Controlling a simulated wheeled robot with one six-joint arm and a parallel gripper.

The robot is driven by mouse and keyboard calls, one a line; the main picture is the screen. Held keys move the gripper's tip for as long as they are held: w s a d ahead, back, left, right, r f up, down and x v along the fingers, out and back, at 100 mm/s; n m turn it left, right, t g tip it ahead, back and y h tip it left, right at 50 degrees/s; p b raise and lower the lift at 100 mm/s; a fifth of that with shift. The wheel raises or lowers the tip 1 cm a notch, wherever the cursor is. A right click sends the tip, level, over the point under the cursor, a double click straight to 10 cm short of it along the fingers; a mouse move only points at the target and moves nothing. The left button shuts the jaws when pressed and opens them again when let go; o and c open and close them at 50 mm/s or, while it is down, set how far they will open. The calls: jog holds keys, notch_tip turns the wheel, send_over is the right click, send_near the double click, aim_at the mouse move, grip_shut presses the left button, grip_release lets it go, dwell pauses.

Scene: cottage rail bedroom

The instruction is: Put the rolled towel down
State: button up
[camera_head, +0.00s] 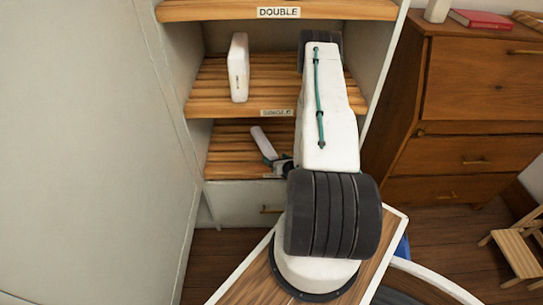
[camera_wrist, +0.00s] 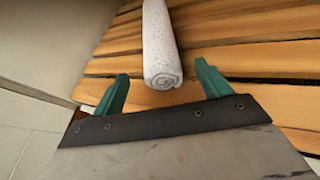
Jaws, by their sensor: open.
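A white rolled towel (camera_wrist: 160,45) lies on a slatted wooden shelf (camera_wrist: 245,50) in the wrist view, its coiled end facing my gripper. My gripper (camera_wrist: 155,85) is open, with one green finger on each side of the line of the roll and space between them and the towel. In the head view the towel (camera_head: 264,138) shows on the lower slatted shelf, just beyond my gripper (camera_head: 274,160). My arm hides much of the right part of that shelf.
A white upright object (camera_head: 239,68) stands on the middle shelf above, which carries a partly hidden label. The top shelf (camera_head: 220,10) is labelled DOUBLE. A drawer (camera_head: 240,203) is below. A wooden chest (camera_head: 470,110) and a small step stool (camera_head: 515,250) are at the right.

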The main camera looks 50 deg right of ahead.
jog(key=v, duration=0.6)
jog(key=shift+a, duration=0.1)
